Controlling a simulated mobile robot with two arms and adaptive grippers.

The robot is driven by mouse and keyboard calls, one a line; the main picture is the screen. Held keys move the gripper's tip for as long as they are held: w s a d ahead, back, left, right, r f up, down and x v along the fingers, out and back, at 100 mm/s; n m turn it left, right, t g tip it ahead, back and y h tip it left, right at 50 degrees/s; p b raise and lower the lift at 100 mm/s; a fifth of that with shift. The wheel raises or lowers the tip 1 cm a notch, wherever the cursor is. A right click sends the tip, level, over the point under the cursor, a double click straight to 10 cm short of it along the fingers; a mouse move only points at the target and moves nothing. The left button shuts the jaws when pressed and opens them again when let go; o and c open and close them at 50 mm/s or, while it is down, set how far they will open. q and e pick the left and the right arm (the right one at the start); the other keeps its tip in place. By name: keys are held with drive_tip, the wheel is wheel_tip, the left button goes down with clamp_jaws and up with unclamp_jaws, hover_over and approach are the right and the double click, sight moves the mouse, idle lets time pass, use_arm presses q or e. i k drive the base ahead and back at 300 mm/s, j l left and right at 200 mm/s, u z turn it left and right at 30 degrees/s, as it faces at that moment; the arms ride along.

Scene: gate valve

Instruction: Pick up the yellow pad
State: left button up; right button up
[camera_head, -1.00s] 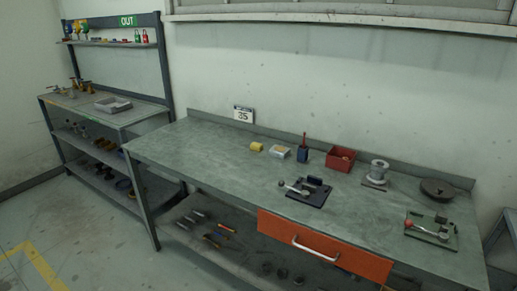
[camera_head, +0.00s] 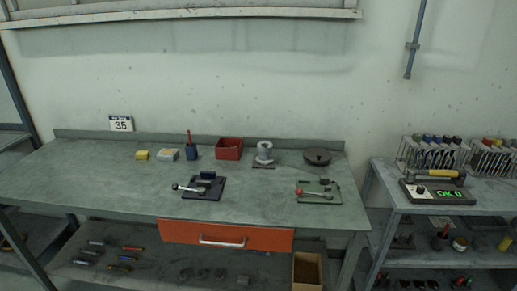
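The yellow pad (camera_head: 142,155) is a small yellow block. It lies on the green-grey workbench (camera_head: 110,185) toward the back left, below the "35" sign. It stands apart from the pale box with a yellowish top (camera_head: 168,154) to its right. Nothing covers it. Neither of my grippers shows in the head view.
Right of the pad stand a blue holder (camera_head: 192,153), a red bin (camera_head: 229,149), a metal spool (camera_head: 264,151) and a dark disc (camera_head: 317,156). Two clamp fixtures sit nearer the front. An orange drawer (camera_head: 226,235) is below. The bench's left part is clear.

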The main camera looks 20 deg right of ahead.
sight(141, 155)
drive_tip(key=z, duration=0.4)
drive_tip(key=j+z, duration=0.3)
drive_tip(key=j, duration=0.3)
drive_tip(key=j+z, duration=0.3)
drive_tip(key=j, duration=0.3)
drive_tip(key=k+j+z, duration=0.1)
drive_tip(key=j+z, duration=0.2)
drive_tip(key=j, duration=0.3)
